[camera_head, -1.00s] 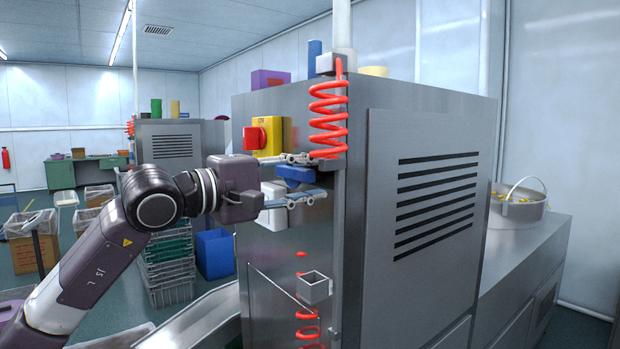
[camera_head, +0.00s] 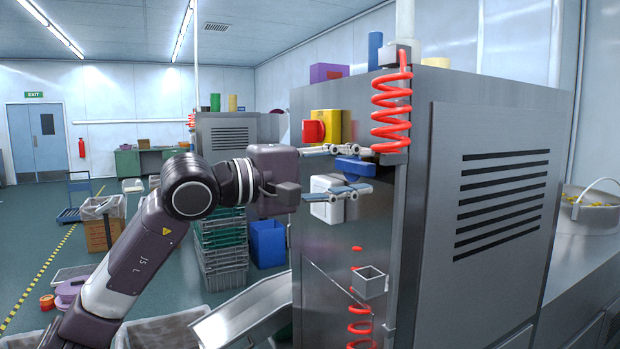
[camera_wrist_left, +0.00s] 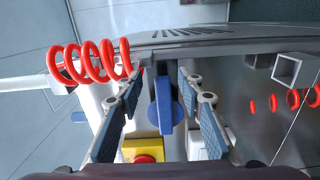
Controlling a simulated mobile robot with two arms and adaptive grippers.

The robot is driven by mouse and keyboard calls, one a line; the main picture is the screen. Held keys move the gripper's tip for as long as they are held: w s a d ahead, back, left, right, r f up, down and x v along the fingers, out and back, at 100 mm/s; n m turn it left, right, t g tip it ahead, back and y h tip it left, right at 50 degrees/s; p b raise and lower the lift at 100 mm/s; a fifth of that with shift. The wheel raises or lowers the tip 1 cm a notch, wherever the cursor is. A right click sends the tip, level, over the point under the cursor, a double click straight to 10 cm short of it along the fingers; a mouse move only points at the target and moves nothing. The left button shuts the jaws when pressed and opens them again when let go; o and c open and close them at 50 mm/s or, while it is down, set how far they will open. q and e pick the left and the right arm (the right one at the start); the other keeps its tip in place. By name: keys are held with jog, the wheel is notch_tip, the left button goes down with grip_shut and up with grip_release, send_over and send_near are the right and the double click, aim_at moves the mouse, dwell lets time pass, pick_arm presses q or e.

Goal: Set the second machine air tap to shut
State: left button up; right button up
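The air tap shows as a blue handle (camera_head: 355,166) on the front of the grey machine cabinet, below the red coiled hose. In the head view the handle lies roughly level. My left gripper (camera_head: 366,169) is open, with one finger above the handle and one below it. In the left wrist view the blue handle (camera_wrist_left: 163,103) stands between the two open fingers, with visible gaps on both sides. I cannot see contact. The tap's body behind the handle is mostly hidden. My right gripper is in neither view.
A red knob on a yellow box (camera_head: 328,127) sits above left of the tap, close to my upper finger. A white box (camera_head: 326,207) is near the lower finger. The red coiled hose (camera_head: 391,115) hangs just above. A small grey open box (camera_head: 369,282) juts out below.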

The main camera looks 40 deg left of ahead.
pick_arm(q)
jog(key=v, duration=0.8)
jog(key=shift+a+f, duration=0.25)
jog(key=shift+a, duration=0.15)
jog(key=shift+w, duration=0.1)
